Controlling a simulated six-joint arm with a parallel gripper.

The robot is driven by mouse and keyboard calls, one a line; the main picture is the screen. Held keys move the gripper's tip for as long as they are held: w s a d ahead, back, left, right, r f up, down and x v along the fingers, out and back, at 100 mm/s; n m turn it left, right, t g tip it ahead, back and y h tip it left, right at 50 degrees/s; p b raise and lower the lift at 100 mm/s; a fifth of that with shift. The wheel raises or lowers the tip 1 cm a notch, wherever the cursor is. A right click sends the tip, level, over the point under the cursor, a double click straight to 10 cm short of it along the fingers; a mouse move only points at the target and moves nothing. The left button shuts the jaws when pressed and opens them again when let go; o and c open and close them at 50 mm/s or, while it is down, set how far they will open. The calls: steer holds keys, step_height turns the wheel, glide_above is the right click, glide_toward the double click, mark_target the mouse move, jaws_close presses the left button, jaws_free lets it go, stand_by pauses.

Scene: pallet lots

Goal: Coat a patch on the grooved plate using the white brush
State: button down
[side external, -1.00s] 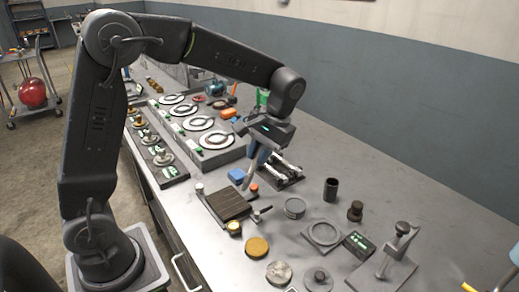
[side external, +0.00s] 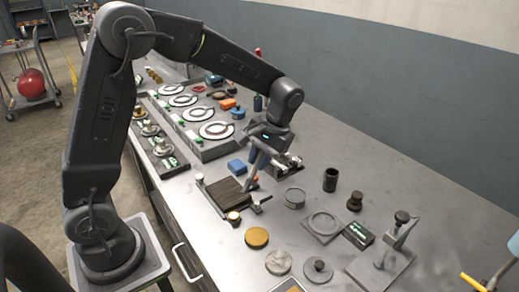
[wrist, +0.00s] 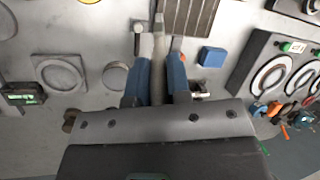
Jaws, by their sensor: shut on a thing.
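The dark grooved plate (side external: 222,190) lies in a small metal fixture on the bench; its grooves also show at the top of the wrist view (wrist: 195,14). My gripper (side external: 257,165) has blue fingers and is shut on the pale grey-white brush. In the wrist view the brush (wrist: 158,50) runs up between the fingers (wrist: 158,82) towards the left edge of the plate. In the side view the brush (side external: 249,181) slants down to the plate's right edge. I cannot tell whether its tip touches the plate, and bristles are not clear.
A blue block (side external: 237,167) sits behind the plate. A grey round tin (side external: 295,198), a ring on a square base (side external: 322,224) and a dark cup (side external: 331,180) stand to the right. A yellow disc (side external: 257,237) lies in front. Round-dial units (side external: 214,131) line the back left.

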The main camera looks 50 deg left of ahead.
steer(key=shift+f, duration=0.9)
steer(key=shift+a+f, duration=0.2)
steer(key=shift+f, duration=0.25)
steer(key=shift+a, duration=5.65)
steer(key=shift+s+d, duration=0.25)
steer(key=shift+d, duration=1.7)
steer(key=shift+s+d, duration=0.25)
steer(key=shift+d, duration=1.65)
steer(key=shift+s+d, duration=0.25)
steer(key=shift+d, duration=1.7)
steer(key=shift+s+a, duration=0.2)
steer(key=shift+s, duration=0.65)
steer(key=shift+a, duration=5.3)
step_height(320, 180, up, 8)
glide_above(248, 183)
steer(key=s, duration=0.2)
steer(key=shift+w+d+r, duration=0.1)
steer(key=shift+w+d, duration=0.15)
